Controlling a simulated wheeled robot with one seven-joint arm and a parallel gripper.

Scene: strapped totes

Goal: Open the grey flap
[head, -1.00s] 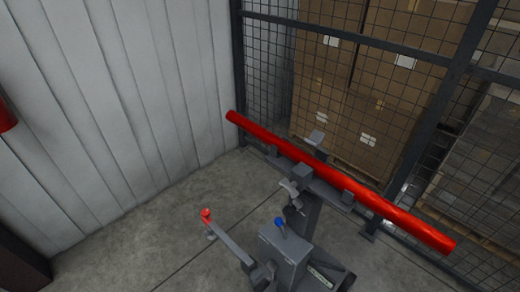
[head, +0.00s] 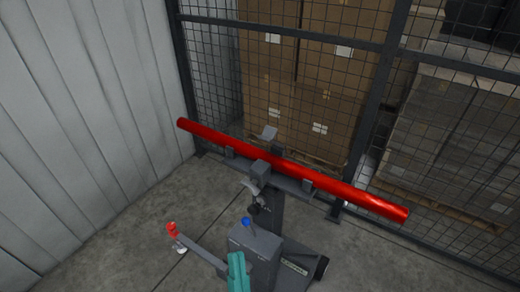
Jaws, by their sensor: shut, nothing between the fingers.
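A red pipe (head: 340,188) lies across a grey stand (head: 270,210). A small grey plate (head: 269,132) sticks up tilted behind the pipe, by the middle bracket (head: 260,170). It looks like the grey flap, raised from the pipe, but its hinge is hidden. Another small grey piece (head: 250,187) hangs in front of the bracket. My gripper (head: 238,256), teal, shows at the bottom edge, shut and empty, in front of the stand's grey box (head: 258,248). It is apart from the flap, and most of the arm is out of view.
A blue knob (head: 246,222) tops the box. A lever with a red end (head: 172,228) reaches left. A mesh fence (head: 211,70) stands behind, with stacked cartons (head: 325,85) beyond it. Bare concrete floor (head: 110,245) lies at left.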

